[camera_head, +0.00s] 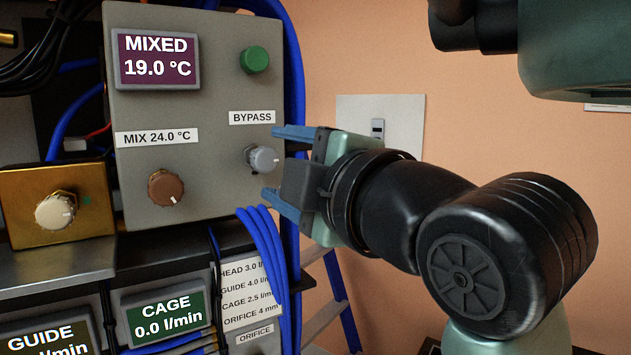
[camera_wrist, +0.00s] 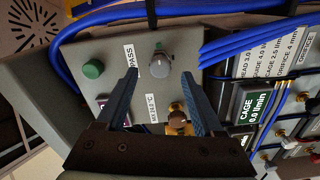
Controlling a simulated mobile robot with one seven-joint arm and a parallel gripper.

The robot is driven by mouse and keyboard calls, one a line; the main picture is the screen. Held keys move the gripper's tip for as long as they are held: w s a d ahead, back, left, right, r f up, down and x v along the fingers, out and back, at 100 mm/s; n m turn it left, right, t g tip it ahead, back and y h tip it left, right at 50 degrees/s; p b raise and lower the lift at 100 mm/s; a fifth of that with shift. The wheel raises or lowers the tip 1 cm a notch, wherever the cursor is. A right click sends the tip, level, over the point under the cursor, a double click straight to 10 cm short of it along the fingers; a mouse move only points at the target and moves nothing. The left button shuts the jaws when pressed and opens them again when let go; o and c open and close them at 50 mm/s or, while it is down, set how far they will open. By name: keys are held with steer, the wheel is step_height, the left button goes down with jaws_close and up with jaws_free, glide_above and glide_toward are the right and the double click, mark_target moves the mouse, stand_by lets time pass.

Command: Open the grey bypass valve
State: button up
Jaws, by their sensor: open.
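The grey bypass valve knob (camera_head: 263,158) sits on the grey panel (camera_head: 210,100) under the BYPASS label (camera_head: 252,117). A white mark shows on its face. My gripper (camera_head: 268,163) is open, with one blue finger above the knob and one below it in the head view. In the wrist view the knob (camera_wrist: 160,62) lies ahead of the fingertips, between their lines, and my gripper (camera_wrist: 158,82) shows nothing held. I see no contact between the fingers and the knob.
A green button (camera_head: 254,60), a brown knob (camera_head: 165,188) and a MIXED 19.0 °C display (camera_head: 158,58) share the panel. Blue hoses (camera_head: 268,250) run below and beside it. A brass box with a cream knob (camera_head: 55,210) stands at left.

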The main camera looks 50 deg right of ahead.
steer(key=v, duration=0.8)
steer(key=shift+s, duration=0.25)
steer(key=w+a+r+m+t+y, duration=0.2)
steer(key=w+a+r+m+t, duration=0.15)
steer(key=a, duration=0.55)
steer(key=w+a+r+m+t+y, duration=0.25)
steer(key=w+a+m+t, duration=0.2)
steer(key=a, duration=0.35)
steer(key=s+a+r+m+t+y, duration=0.1)
steer(key=a+m+t, duration=0.1)
steer(key=a, duration=0.7)
steer(key=shift+s+a+r+m, duration=0.3)
steer(key=shift+m, duration=0.6)
